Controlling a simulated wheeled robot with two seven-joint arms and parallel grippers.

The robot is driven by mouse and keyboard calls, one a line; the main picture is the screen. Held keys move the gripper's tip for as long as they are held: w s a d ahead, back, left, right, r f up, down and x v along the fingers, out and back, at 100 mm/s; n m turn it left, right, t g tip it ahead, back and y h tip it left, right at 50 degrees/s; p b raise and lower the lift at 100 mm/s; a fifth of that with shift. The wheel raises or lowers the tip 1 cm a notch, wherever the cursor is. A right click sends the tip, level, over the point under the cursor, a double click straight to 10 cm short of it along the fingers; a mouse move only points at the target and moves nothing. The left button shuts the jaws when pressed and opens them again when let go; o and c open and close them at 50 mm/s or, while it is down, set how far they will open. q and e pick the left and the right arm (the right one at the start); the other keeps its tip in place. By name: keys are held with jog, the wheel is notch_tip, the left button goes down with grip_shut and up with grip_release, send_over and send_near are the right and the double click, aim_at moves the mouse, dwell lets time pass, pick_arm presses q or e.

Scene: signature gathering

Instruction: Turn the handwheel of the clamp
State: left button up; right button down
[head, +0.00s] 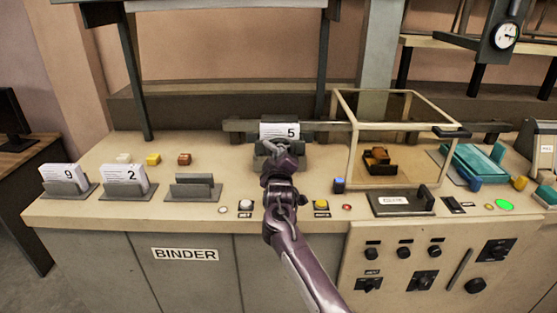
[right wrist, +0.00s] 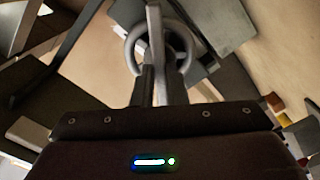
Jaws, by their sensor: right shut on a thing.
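The clamp (head: 305,148) stands at the back middle of the bench and holds white sheets marked 5 (head: 279,130). In the right wrist view its grey ring-shaped handwheel (right wrist: 188,60) lies straight ahead. My right gripper (head: 279,158) reaches up to the front of the clamp and hides most of it in the head view. In the right wrist view the fingers (right wrist: 154,78) are closed on the handwheel near its lower rim. The exact contact is partly hidden by the fingers. My left gripper is in neither view.
Holders with sheets marked 9 (head: 60,177) and 2 (head: 122,174) and an empty holder (head: 193,191) stand at left. A clear framed box (head: 352,150) is close on the right. Buttons (head: 246,206) line the front edge.

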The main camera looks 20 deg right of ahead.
jog(key=shift+f+m, duration=0.25)
jog(key=shift+m, duration=0.15)
jog(key=c, duration=1.8)
grip_release()
jog(key=o, duration=0.4)
jog(key=shift+r, duration=0.2)
jog(key=shift+c, duration=0.2)
jog(key=b+v, duration=0.2)
jog(key=v, duration=0.6)
jog(key=shift+f, duration=0.1)
